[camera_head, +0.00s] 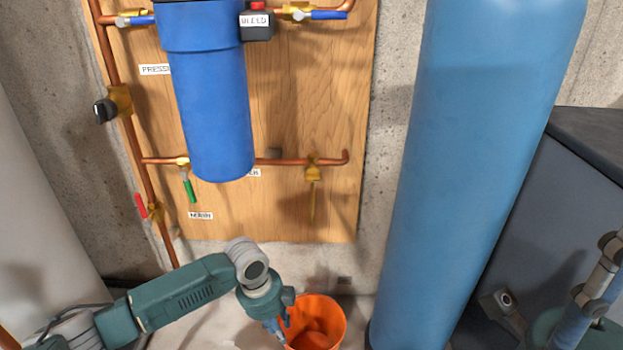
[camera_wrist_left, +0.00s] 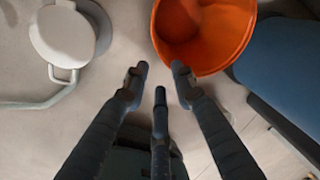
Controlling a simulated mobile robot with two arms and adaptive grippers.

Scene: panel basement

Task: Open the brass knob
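The brass valve (camera_head: 313,170) sits at the right end of the lower copper pipe on the wooden board. A thin brass handle (camera_head: 313,203) hangs straight down from it. I take this as the brass knob, though no round brass knob shows clearly. My left gripper (camera_head: 279,327) points down in front of the orange bucket, well below the valve and not touching it. In the left wrist view its fingers (camera_wrist_left: 158,80) are spread apart with nothing between them. The valve is not in the wrist view.
An orange bucket (camera_head: 330,308) stands on the floor under the board. A blue filter housing (camera_head: 212,105) hangs left of the valve, with a green-handled valve (camera_head: 188,187) beneath it. A tall blue tank (camera_head: 465,170) stands to the right. Bare board lies around the brass handle.

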